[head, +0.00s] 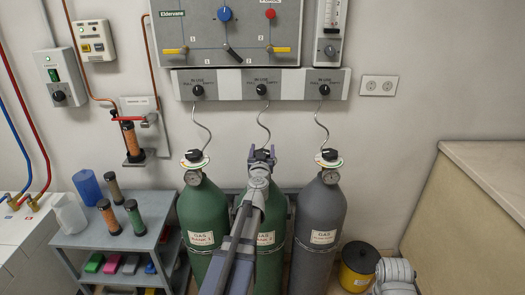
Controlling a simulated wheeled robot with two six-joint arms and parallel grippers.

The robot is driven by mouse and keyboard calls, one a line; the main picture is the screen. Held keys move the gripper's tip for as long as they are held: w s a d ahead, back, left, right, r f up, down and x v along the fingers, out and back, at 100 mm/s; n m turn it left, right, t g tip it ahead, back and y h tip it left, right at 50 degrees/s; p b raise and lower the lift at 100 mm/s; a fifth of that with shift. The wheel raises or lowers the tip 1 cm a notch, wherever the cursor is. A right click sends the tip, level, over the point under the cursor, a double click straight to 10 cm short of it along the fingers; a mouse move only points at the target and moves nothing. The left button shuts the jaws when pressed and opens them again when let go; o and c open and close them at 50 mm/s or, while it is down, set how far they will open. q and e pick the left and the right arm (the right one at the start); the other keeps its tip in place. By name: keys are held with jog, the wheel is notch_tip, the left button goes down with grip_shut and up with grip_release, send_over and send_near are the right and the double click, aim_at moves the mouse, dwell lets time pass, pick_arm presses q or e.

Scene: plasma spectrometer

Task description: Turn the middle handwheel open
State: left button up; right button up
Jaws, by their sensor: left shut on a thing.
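Three gas cylinders stand in a row against the wall: a green left one (203,215), a green middle one (272,215) and a grey right one (319,225). The middle handwheel (263,155) is a small dark knob on top of the middle cylinder. My left gripper (262,153) is at this handwheel, its purple fingers on either side, shut on it. My left arm hides much of the middle cylinder and its gauge. The left handwheel (194,155) and right handwheel (330,154) are free. My right gripper is not in view.
A grey panel with black selector knobs (262,89) hangs above the cylinders, with thin hoses down to them. A grey cart (130,238) with bottles stands left. A yellow bin (357,268) and a beige counter (470,215) are at right.

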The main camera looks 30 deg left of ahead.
pick_arm(q)
jog(key=shift+a+n+g+y, duration=0.2)
jog(key=shift+n+g+y, duration=0.8)
jog(key=shift+y, duration=0.4)
jog(key=shift+s+a+n+g+y, duration=0.2)
jog(key=shift+n+g+y, duration=0.2)
jog(key=shift+n+y, duration=0.2)
jog(key=o, duration=1.3)
jog(key=shift+s+d, duration=0.1)
jog(key=v, duration=0.7)
jog(key=shift+s+d, duration=0.25)
